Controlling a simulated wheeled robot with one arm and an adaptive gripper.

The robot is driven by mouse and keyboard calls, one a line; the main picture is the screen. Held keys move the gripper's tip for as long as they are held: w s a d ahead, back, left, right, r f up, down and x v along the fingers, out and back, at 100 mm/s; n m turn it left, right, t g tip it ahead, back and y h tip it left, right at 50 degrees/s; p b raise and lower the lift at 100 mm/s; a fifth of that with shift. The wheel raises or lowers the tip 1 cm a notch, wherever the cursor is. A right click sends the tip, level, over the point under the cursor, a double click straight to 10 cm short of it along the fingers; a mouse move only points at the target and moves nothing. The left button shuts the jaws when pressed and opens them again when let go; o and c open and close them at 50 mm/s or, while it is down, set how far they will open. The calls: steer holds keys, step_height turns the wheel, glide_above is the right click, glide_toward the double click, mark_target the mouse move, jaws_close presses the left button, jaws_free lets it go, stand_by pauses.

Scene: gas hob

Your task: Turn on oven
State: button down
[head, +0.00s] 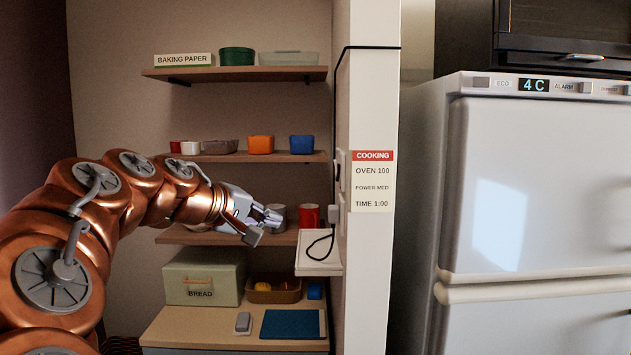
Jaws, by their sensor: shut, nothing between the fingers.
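My gripper (264,227) is at the end of my copper arm, in front of the shelves at the middle left. It is shut and holds nothing. A sign headed COOKING (373,181) is on the white wall edge. It reads OVEN 100, POWER MED, TIME 1:00. A black appliance (566,45) with a handle stands above the fridge at the top right and is cut off by the frame. I cannot tell whether it is the oven, and no oven knob or control is clearly visible.
A white fridge (540,200) showing 4 C fills the right side. Close to my gripper are a red mug (309,216) on a shelf and a small white ledge (319,263) with a black cable (320,246). A BREAD box (203,278) stands below.

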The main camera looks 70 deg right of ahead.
mark_target(338, 172)
steer(key=w+d+r+n+g+h, duration=0.1)
steer(key=w+d+r+g+h, duration=0.1)
steer(key=d+r, duration=0.4)
steer(key=shift+w+r+g+h, duration=0.3)
steer(key=shift+h, duration=0.1)
steer(key=s+a+p+x, duration=0.1)
steer(key=s+p+x, duration=0.1)
steer(key=x, duration=1)
steer(key=shift+s+d+p, duration=0.35)
steer(key=shift+s+p, duration=0.1)
steer(key=shift+p, duration=0.4)
steer(key=shift+f, duration=0.15)
